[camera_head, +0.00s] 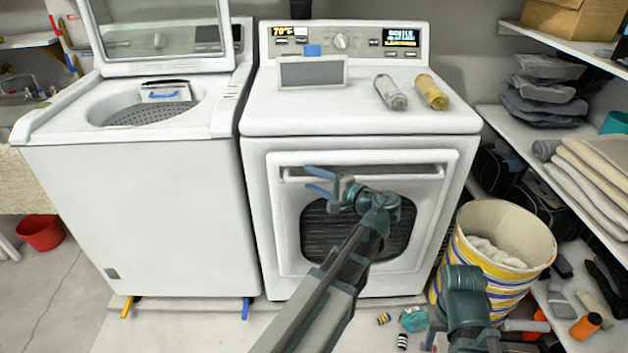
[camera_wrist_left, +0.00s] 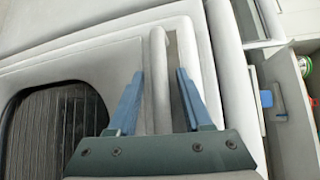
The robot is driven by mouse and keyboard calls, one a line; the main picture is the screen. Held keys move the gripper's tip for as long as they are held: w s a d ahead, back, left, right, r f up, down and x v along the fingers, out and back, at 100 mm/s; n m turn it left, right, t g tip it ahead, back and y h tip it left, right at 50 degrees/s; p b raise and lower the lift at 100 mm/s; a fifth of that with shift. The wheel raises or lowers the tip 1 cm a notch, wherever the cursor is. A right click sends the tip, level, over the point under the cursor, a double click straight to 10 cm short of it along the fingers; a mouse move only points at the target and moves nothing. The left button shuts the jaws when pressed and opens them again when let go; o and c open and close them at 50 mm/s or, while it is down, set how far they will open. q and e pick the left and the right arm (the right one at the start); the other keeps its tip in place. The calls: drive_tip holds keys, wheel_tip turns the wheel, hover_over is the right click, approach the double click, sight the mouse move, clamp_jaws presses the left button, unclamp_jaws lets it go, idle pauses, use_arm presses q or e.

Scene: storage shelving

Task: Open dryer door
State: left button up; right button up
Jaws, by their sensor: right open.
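The white dryer (camera_head: 360,110) stands in the middle of the head view. Its front door (camera_head: 290,240) is closed, with a dark round window and a horizontal handle (camera_head: 415,170) along the top. My left gripper (camera_head: 318,182) is in front of the handle's left part, its blue fingers apart. In the left wrist view, the handle bar (camera_wrist_left: 158,60) runs between the two open fingers (camera_wrist_left: 158,95); I cannot tell whether they touch it. The door window (camera_wrist_left: 60,125) shows at left there. My right gripper (camera_head: 466,310) is low at the right, away from the door; its fingers are mostly hidden.
A washer (camera_head: 140,200) with its lid up stands left of the dryer. A striped laundry basket (camera_head: 505,235) stands right of it, near the door's right side. Shelves (camera_head: 560,150) line the right wall. Small bottles (camera_head: 414,318) lie on the floor in front.

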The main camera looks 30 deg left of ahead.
use_arm(q)
clamp_jaws()
idle(1.2)
